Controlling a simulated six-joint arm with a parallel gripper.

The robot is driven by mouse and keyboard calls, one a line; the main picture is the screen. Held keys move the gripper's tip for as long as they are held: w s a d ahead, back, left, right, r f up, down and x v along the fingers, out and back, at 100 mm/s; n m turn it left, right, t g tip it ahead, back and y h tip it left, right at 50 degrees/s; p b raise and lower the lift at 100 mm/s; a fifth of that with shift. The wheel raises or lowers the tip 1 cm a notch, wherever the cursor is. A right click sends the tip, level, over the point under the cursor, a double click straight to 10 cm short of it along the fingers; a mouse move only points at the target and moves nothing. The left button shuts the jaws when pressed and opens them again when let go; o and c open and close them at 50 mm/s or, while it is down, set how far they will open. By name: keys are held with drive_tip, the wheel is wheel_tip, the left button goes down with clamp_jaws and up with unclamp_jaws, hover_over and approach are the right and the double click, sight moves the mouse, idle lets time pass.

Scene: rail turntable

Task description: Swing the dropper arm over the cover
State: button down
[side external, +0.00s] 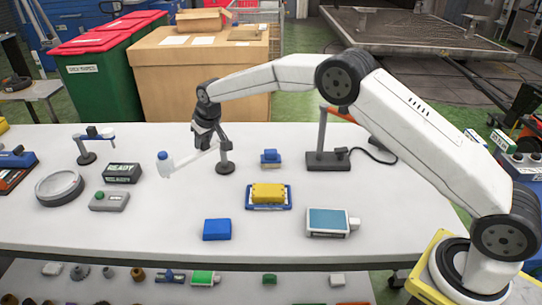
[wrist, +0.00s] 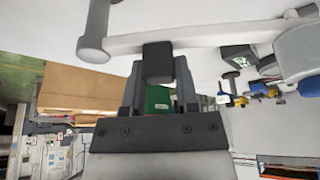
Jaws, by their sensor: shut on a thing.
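The dropper arm (side external: 192,157) is a pale bar reaching left from a dark post (side external: 225,160) on a round base. A clear bottle with a blue cap (side external: 163,157) is at its left end. My gripper (side external: 207,142) is shut on the arm near the post. In the wrist view, my gripper (wrist: 158,80) holds a black block (wrist: 158,58) on the bar (wrist: 215,39), with the bottle (wrist: 298,52) at right. I cannot tell which thing is the cover; a yellow block (side external: 268,192) sits on a blue tray (side external: 268,207) to the right.
A blue block (side external: 217,230) and a blue-screened device (side external: 327,221) lie in front. A small blue object (side external: 270,157) and a lamp-like stand (side external: 322,140) are behind. A round dish (side external: 60,187), READY box (side external: 122,173) and green-button box (side external: 109,200) are left.

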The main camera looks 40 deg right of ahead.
drive_tip(key=s+n, duration=0.1)
drive_tip(key=n+y, duration=0.1)
drive_tip(key=n, duration=0.1)
drive_tip(key=s+n, duration=0.1)
drive_tip(key=shift+s+d+n+g+y, duration=0.3)
drive_tip(key=shift+d+n+y, duration=0.05)
drive_tip(key=shift+n+y, duration=0.05)
drive_tip(key=s+d+n+g+y, duration=0.2)
drive_tip(key=s+d+n+g, duration=0.1)
drive_tip(key=n, duration=0.9)
drive_tip(key=shift+s+d+n+g, duration=0.2)
drive_tip(key=shift+d+n+g, duration=0.3)
drive_tip(key=shift+d, duration=0.8)
drive_tip(key=shift+c, duration=1.8)
unclamp_jaws()
drive_tip(key=shift+d, duration=0.1)
